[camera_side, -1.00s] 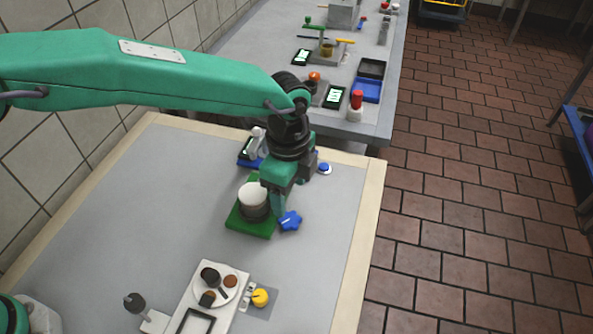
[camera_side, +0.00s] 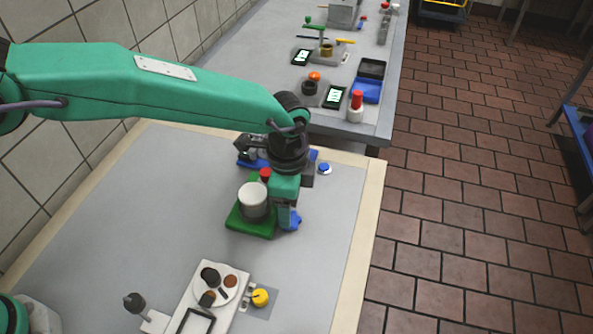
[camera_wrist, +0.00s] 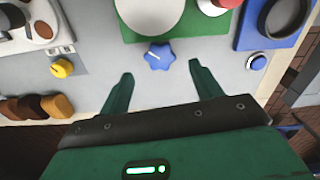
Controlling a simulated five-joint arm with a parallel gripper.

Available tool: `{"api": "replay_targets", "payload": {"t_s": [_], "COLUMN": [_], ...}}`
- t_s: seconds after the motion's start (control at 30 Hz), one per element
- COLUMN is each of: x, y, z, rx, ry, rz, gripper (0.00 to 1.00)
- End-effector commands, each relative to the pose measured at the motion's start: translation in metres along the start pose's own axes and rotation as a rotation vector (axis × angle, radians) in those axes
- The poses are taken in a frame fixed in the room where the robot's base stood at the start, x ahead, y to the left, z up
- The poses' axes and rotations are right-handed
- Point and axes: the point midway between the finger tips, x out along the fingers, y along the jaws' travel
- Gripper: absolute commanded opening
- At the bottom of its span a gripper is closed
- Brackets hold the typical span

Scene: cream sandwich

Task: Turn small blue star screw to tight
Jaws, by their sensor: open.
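The small blue star screw (camera_wrist: 159,56) sits at the edge of the green base in the wrist view, with a pale pointer mark on its top. In the side view the blue star screw (camera_side: 295,220) is partly hidden behind my gripper. My gripper (camera_wrist: 160,68) is open, with its two green fingers on either side of the star and a gap on both sides.
A white tray (camera_side: 187,298) with a plate of round pieces and a yellow knob (camera_side: 260,297) stand in front. A blue round button (camera_side: 324,168) and a blue tray (camera_wrist: 247,38) lie behind the base. A red-topped item (camera_side: 265,174) stands close to my gripper. The right tabletop is clear.

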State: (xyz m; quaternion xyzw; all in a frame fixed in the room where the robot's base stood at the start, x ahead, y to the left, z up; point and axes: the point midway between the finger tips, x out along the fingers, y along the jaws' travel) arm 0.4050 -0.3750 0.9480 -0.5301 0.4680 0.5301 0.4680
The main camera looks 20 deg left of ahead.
Motion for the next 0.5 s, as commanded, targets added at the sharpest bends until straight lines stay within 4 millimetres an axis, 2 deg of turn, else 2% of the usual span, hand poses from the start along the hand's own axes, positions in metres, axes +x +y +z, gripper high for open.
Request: {"api": "replay_targets", "payload": {"t_s": [0.23, 0.5], "x": [0.031, 0.045], "y": [0.0, 0.0], "z": [0.0, 0.0], "rx": [0.0, 0.001], "ry": [-0.002, 0.0], "rz": [0.001, 0.0], "gripper": [0.64, 0.64]}}
